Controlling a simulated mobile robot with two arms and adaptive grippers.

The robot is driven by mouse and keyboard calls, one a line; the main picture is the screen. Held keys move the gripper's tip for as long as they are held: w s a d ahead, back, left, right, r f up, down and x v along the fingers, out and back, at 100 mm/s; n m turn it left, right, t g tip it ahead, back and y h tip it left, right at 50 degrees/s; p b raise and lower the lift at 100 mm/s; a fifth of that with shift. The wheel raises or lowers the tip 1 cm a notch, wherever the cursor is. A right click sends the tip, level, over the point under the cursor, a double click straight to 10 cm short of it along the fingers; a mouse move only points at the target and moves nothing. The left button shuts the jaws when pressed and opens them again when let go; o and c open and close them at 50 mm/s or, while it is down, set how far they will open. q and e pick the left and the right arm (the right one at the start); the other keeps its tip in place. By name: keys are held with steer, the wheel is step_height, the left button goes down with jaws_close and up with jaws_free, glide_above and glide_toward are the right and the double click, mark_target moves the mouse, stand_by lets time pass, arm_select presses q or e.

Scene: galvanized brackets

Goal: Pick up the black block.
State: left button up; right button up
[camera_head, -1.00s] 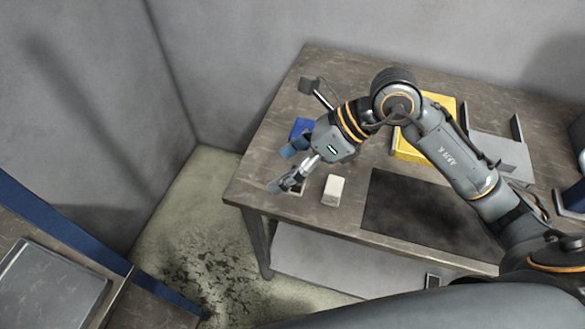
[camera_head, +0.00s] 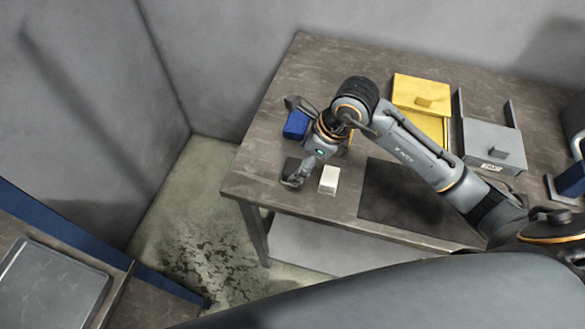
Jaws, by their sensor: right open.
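A small dark block (camera_head: 291,167), which looks like the black block, sits on the brown table near its left edge, partly hidden by my right gripper. My right gripper (camera_head: 294,182) points down at the block, with its fingers over or beside it. It is open; whether the fingers touch the block cannot be told. A white block (camera_head: 329,179) stands just right of the gripper. My left gripper is not in view.
The table (camera_head: 262,150) carries a dark mat (camera_head: 400,205) right of the white block. A yellow container (camera_head: 422,93) and a grey container (camera_head: 492,146) stand farther back. Walls rise behind. Another surface with a grey tray (camera_head: 52,285) is at lower left.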

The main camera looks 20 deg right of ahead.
mark_target(293, 167)
steer(key=x, duration=0.2)
steer(key=p+x, duration=0.1)
steer(key=shift+w+a+f, duration=0.15)
steer(key=shift+a+f, duration=0.1)
steer(key=shift+a, duration=0.15)
steer(key=shift+w+a+f, duration=0.1)
steer(key=shift+f, duration=0.25)
steer(key=shift+c, duration=0.2)
steer(key=c, duration=1.2)
steer(key=shift+c, duration=0.2)
